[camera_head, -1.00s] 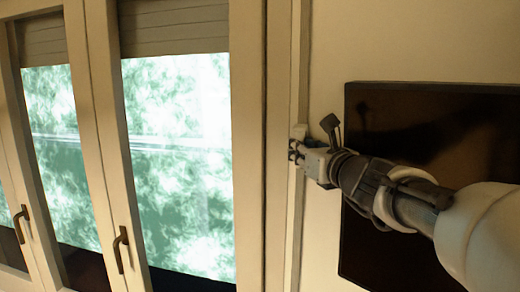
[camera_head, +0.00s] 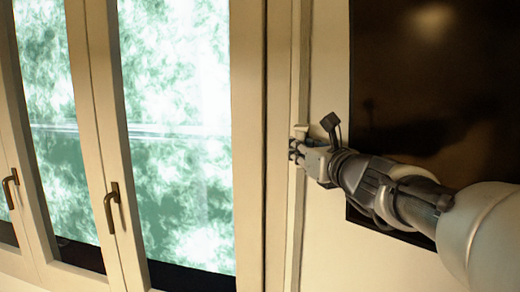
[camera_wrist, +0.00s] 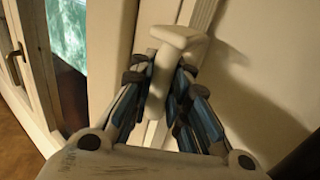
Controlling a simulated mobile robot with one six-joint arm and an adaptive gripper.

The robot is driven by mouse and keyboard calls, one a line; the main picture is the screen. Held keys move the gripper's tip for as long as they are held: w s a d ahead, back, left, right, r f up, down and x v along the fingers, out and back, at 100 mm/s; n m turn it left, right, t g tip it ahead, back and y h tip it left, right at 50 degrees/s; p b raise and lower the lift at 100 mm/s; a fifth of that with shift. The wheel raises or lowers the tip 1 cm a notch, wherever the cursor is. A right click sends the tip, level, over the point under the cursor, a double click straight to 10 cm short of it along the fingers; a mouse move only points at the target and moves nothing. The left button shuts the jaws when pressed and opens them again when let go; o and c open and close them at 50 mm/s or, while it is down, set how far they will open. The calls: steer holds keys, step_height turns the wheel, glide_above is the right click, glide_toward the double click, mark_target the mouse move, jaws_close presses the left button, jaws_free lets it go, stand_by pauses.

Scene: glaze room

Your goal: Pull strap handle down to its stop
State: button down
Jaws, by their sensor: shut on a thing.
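The strap handle is a pale, rounded block that shows in the wrist view (camera_wrist: 160,68), between my gripper's fingers. My gripper (camera_wrist: 158,92) is shut on it, with dark, blue-lined finger pads on both sides. In the head view my gripper (camera_head: 295,150) is at the right side of the window frame, and a small pale part of the handle (camera_head: 300,131) shows just above the fingers. The strap (camera_wrist: 200,18) or its narrow channel runs along the wall beside the frame. Its lower part is mostly hidden by my gripper.
A large dark panel (camera_head: 420,90) hangs on the wall to the right, behind my arm. The window (camera_head: 175,130) has bright green foliage outside and dark handles (camera_head: 113,207) on its frames. Wooden floor (camera_wrist: 15,145) shows at lower left in the wrist view.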

step_height(320, 180, down, 9)
steer(key=b, duration=0.6)
steer(key=shift+r+b, duration=0.2)
steer(key=shift+b, duration=0.1)
steer(key=c, duration=2)
jaws_free()
steer(key=shift+o, duration=0.9)
steer(key=shift+r, duration=0.1)
steer(key=shift+r, duration=0.1)
steer(key=v, duration=0.7)
steer(key=shift+s, duration=0.25)
